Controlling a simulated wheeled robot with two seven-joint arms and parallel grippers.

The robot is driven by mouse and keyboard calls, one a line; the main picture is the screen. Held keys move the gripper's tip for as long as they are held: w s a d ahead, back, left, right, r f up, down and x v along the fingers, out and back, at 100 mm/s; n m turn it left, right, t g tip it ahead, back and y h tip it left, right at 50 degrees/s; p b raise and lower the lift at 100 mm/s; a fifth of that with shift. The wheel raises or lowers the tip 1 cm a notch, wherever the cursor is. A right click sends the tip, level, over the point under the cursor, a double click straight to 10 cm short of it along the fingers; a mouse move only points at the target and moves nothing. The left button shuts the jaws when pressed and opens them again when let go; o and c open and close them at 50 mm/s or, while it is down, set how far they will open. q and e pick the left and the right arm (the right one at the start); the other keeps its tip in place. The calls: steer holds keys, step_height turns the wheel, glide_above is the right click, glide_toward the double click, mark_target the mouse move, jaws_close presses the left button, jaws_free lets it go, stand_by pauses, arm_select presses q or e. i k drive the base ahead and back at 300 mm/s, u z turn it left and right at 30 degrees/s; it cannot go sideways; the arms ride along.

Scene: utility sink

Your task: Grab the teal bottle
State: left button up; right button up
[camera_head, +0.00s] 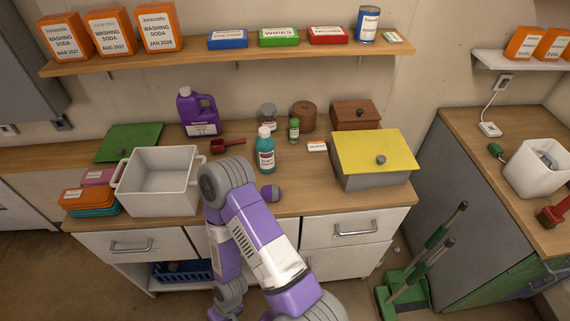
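The teal bottle (266,160) stands upright on the wooden counter, near the middle of the head view. It has a white cap and a pale label with print too small to read. A purple, white and grey arm of mine rises from the bottom of the picture, and its grey joint is in front of the counter, left of the bottle. No gripper fingers show on it. Neither gripper can be made out. Nothing is seen holding the bottle.
Near the bottle are a small green bottle (294,130), a grey-lidded jar (267,112), a red scoop (228,144) and a purple jug (199,114). A white bin (160,187) stands left; a yellow-lidded box (372,160) stands right. A shelf (230,59) hangs above.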

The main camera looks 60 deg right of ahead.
mark_target(265, 147)
steer(key=k, duration=0.3)
steer(key=z, duration=1)
